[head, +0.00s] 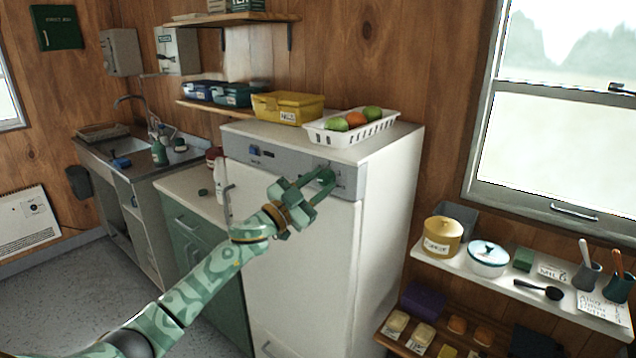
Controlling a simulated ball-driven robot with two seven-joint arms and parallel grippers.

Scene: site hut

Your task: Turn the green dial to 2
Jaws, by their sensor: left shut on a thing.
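The green dial (326,177) is on the right end of the grey control panel (285,169), along the top front of a white fridge-like cabinet (305,255). My left gripper (319,184) reaches up from the lower left and is shut on the dial. Its fingers cover much of the dial, so I cannot read its pointer or any numbers. A small blue part (254,151) sits at the panel's left end. My right gripper is not in view.
A white basket of fruit (352,132) stands on top of the cabinet. A counter (190,190) and sink (125,150) are at left. A shelf with pots (442,237) is at right under the window. The floor at lower left is clear.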

